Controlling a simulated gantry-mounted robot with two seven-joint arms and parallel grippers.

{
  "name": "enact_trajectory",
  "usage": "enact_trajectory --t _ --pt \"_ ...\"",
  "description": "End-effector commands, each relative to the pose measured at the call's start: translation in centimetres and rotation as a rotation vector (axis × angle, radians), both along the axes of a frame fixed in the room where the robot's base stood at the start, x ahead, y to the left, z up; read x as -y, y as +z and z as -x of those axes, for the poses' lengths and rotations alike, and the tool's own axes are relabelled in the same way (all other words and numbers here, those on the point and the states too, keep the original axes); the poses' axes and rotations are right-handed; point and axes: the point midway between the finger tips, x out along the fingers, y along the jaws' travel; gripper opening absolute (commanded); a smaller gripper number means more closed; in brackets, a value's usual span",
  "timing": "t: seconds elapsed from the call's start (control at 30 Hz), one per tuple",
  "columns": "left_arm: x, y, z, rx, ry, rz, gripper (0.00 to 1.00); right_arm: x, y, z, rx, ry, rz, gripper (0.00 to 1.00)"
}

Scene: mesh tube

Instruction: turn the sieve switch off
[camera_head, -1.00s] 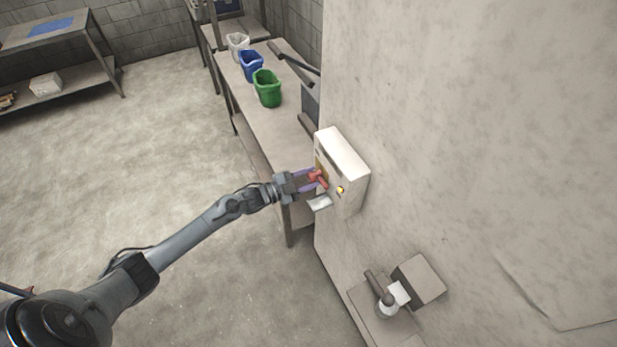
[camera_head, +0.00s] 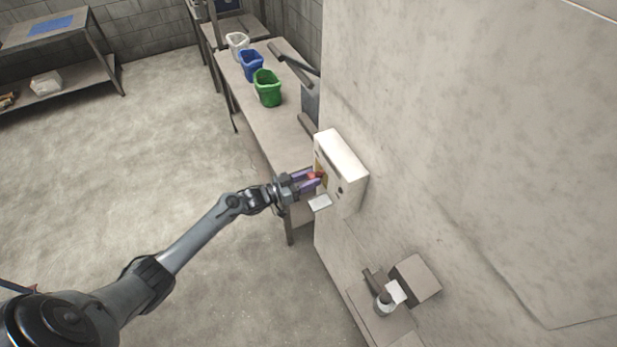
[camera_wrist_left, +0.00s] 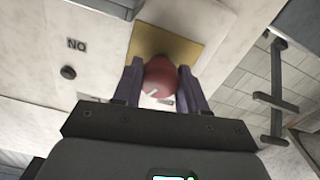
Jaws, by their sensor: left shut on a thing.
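The sieve switch is a red rotary knob (camera_head: 313,176) on a yellow plate on the face of a white control box (camera_head: 343,160) fixed to the pale wall. In the left wrist view the red knob (camera_wrist_left: 160,76) sits between the purple fingers, with the yellow plate (camera_wrist_left: 178,47) behind it. My left gripper (camera_head: 310,181) is shut on the knob; it also shows in the left wrist view (camera_wrist_left: 158,88). A small dark lamp (camera_head: 340,191) on the box is unlit. My right gripper is not in view.
A long table (camera_head: 262,118) with white, blue and green bins (camera_head: 267,88) stands behind the box. A grey machine part (camera_head: 416,279) juts from the wall below right. A small pale plate (camera_head: 320,203) sticks out under the box. Floor at the left is open.

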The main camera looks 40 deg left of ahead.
Motion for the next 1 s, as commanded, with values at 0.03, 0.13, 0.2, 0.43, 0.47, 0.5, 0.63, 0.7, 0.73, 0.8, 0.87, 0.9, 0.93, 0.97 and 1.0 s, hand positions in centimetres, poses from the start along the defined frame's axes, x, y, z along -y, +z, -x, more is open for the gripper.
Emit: enact_trajectory --t 0.03,0.13,0.2,0.43,0.47,0.5,0.63,0.7,0.73,0.8,0.87,0.9,0.93,0.97,1.0 --pt "0.0 0.0 0.0 -0.021 0.001 0.040 0.11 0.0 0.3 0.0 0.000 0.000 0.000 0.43" --pt "0.0 0.0 0.1 -0.059 0.002 0.124 0.11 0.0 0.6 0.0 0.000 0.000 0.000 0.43" --pt "0.0 0.0 0.1 -0.084 0.002 0.179 0.11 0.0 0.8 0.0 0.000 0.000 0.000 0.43" --pt "0.1 -0.1 0.1 -0.153 0.001 0.330 0.11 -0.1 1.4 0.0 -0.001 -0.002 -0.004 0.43" --pt "0.1 -0.1 0.1 -0.161 0.001 0.348 0.11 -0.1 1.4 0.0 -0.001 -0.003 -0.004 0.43" --pt "0.1 -0.1 0.1 -0.169 0.001 0.366 0.11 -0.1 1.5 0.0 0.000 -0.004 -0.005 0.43" --pt "0.1 -0.1 0.1 -0.191 0.002 0.415 0.11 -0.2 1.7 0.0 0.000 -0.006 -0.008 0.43" --pt "0.1 -0.1 0.1 -0.200 0.001 0.435 0.11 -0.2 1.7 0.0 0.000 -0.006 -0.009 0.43" --pt "0.1 -0.1 0.1 -0.203 0.001 0.441 0.11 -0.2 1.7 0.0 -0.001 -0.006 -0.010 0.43" --pt "0.1 -0.2 0.1 -0.209 0.001 0.453 0.11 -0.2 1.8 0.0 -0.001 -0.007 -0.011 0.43" --pt "0.1 -0.2 0.1 -0.213 0.001 0.460 0.11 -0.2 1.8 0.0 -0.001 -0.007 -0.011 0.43" --pt "0.1 -0.2 0.1 -0.215 0.001 0.464 0.11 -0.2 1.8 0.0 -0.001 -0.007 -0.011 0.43" --pt "0.1 -0.2 0.1 -0.215 0.001 0.466 0.11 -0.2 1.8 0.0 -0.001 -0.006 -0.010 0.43" --pt "0.1 -0.2 0.1 -0.216 0.001 0.467 0.11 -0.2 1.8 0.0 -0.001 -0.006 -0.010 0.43" --pt "0.1 -0.2 0.1 -0.216 0.001 0.467 0.11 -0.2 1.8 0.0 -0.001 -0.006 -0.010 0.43"
